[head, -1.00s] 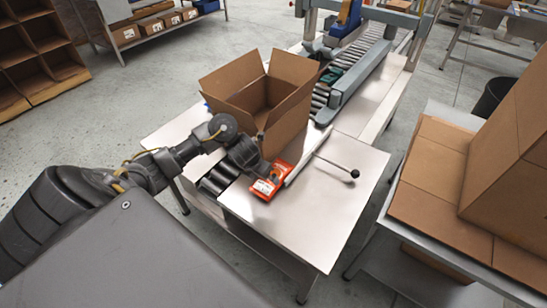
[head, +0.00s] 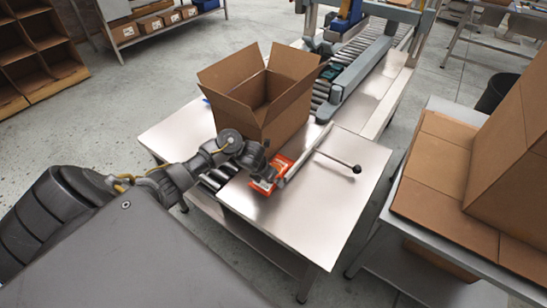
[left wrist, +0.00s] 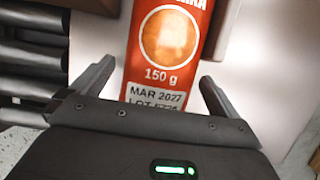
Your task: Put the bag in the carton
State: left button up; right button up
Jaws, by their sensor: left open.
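The bag (head: 285,164) is orange with a white label and lies on the steel table beside the metal bar. In the left wrist view the bag (left wrist: 168,42) shows "150 g" and "MAR 2027" print. My left gripper (head: 264,179) is over the bag and hides part of it. In the left wrist view its fingers (left wrist: 157,76) are spread, one on each side of the bag's printed end, with gaps to both edges. The carton (head: 287,122) stands behind the gripper with its flaps up and its top open. Its floor is hidden. My right gripper is not in view.
A bar with a black knob (head: 356,169) lies across the table (head: 310,220) right of the bag. A roller conveyor (head: 385,50) runs behind the carton. Large cartons (head: 510,150) stand on a side table at right. The table's front is clear.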

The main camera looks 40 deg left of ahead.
pick_arm(q)
jog(key=shift+w+f, duration=0.25)
jog(key=shift+f, duration=0.4)
jog(key=c, duration=1)
jog(key=shift+o, duration=0.2)
jog(key=shift+r, duration=0.5)
notch_tip(320, 180, up, 2)
jog(key=shift+w+r, duration=0.1)
jog(key=shift+r, duration=0.1)
jog(key=s+d+r+p, duration=0.2)
jog(key=s+r+p, duration=0.1)
jog(key=s+r, duration=0.3)
jog(key=s+d+r+p, duration=0.3)
jog(key=s+r, duration=0.1)
jog(key=s, duration=0.4)
jog(key=w+d+r+m+g+h, duration=0.1)
jog(key=w+d+r+m+h, duration=0.15)
jog(key=d+r+m, duration=0.4)
jog(key=w+d+r+m+g+h, duration=0.2)
jog(key=w+d+r+m, duration=0.25)
jog(key=d+m, duration=0.3)
notch_tip(320, 180, up, 16)
jog(key=s+a+m+g, duration=0.1)
jog(key=m+g, duration=0.3)
jog(key=m, duration=0.8)
jog(key=shift+s+a+f+y, duration=0.2)
jog(key=shift+s+a+y, duration=0.15)
jog(key=shift+s+y, duration=0.1)
